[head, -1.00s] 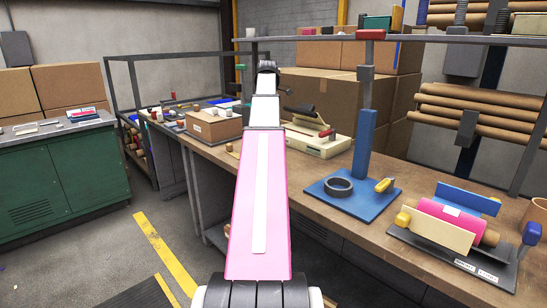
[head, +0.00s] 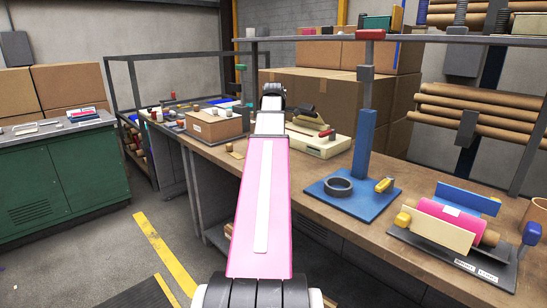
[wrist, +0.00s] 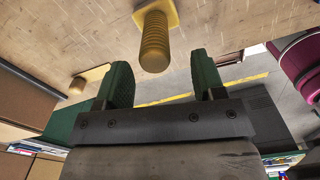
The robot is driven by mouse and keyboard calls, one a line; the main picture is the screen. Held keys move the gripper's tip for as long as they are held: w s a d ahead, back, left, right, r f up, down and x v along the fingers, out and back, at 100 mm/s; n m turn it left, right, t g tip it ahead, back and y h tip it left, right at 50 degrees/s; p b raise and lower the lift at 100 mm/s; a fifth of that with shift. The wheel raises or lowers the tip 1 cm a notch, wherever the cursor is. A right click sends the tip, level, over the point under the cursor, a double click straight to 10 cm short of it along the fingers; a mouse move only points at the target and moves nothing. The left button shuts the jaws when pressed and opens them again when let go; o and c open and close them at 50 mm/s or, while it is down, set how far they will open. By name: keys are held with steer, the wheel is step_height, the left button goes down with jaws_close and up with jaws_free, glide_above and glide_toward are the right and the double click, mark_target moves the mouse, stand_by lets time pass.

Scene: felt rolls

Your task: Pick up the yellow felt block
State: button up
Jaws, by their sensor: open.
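In the wrist view, a yellow block (wrist: 154,42) with a ribbed round post and flat base sits on the brown bench top, between and just beyond my fingertips; I take it for the yellow felt block. My gripper (wrist: 160,74) is open, with dark green fingers either side of the post's line and nothing between them. A similar tan piece (wrist: 78,85) stands to the left, apart from the fingers. In the head view I cannot make out the yellow block or my fingers; my arm covers that part of the bench.
In the head view, a small tan piece (head: 229,147) lies near the bench edge left of my arm. A cardboard box (head: 213,126), a cream device (head: 322,143) and a blue stand (head: 366,150) with a black ring (head: 338,187) stand nearby.

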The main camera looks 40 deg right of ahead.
steer(key=shift+w+d+f, duration=0.1)
steer(key=shift+f, duration=1.05)
steer(key=shift+w+f, duration=0.1)
steer(key=shift+f, duration=1)
jaws_close()
steer(key=shift+r, duration=0.1)
steer(key=shift+r, duration=0.5)
steer(key=r, duration=0.1)
steer(key=a+r, duration=0.1)
steer(key=r, duration=0.1)
steer(key=shift+w+r, duration=0.1)
steer(key=shift+r, duration=0.2)
steer(key=w+a+r, duration=0.2)
steer(key=a+r, duration=0.4)
steer(key=a, duration=0.4)
steer(key=shift+w+a+r, duration=0.15)
steer(key=shift+w+a, duration=0.05)
steer(key=shift+w, duration=0.05)
